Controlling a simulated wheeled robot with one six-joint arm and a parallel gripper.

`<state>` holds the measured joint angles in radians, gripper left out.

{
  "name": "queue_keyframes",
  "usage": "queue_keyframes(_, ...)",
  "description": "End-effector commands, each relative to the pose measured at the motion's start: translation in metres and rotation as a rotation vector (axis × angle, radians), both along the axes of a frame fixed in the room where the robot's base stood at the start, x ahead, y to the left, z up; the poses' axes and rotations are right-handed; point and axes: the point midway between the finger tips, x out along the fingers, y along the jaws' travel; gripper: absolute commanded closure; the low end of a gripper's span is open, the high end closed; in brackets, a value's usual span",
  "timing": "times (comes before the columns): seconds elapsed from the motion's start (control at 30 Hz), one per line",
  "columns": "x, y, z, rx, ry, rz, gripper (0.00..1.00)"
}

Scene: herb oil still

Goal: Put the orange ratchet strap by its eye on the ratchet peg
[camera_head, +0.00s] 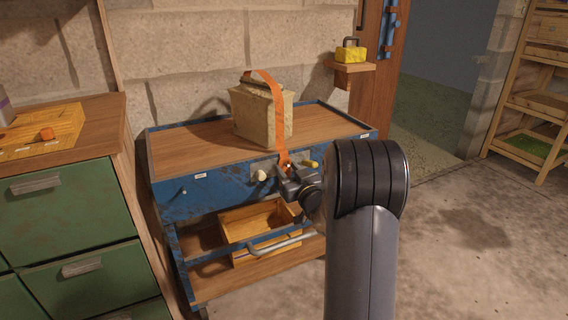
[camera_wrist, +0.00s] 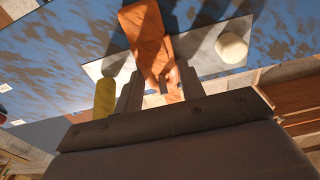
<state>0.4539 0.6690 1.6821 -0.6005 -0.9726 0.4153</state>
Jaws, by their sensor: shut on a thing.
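The orange ratchet strap (camera_head: 277,110) runs from the top of the beige block-like bundle (camera_head: 252,115) down past its front and over the cart's edge. My gripper (camera_head: 288,172) is shut on the strap's lower end at the blue cart's front; in the wrist view the strap (camera_wrist: 148,38) runs between the two fingers (camera_wrist: 160,88). The eye is largely hidden by the fingers. I cannot tell which is the ratchet peg.
Green drawers (camera_head: 70,205) stand left. A yellow padlock-shaped block (camera_head: 351,54) sits on a wall shelf.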

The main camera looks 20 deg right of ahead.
Motion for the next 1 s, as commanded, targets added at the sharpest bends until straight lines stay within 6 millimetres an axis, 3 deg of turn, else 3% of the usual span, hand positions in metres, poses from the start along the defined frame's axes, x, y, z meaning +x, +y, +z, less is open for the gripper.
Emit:
queue_keyframes(0.47,0.0,-0.0001,-0.0022,0.0,-0.001,0.0,0.85)
queue_keyframes(0.5,0.0,-0.0001,-0.0022,0.0,-0.001,0.0,0.62)
queue_keyframes(0.8,0.0,0.0,-0.0023,0.0,-0.001,0.0,0.37)
queue_keyframes(1.0,-0.0001,0.0,-0.0023,0.0,0.0,0.0,0.37)
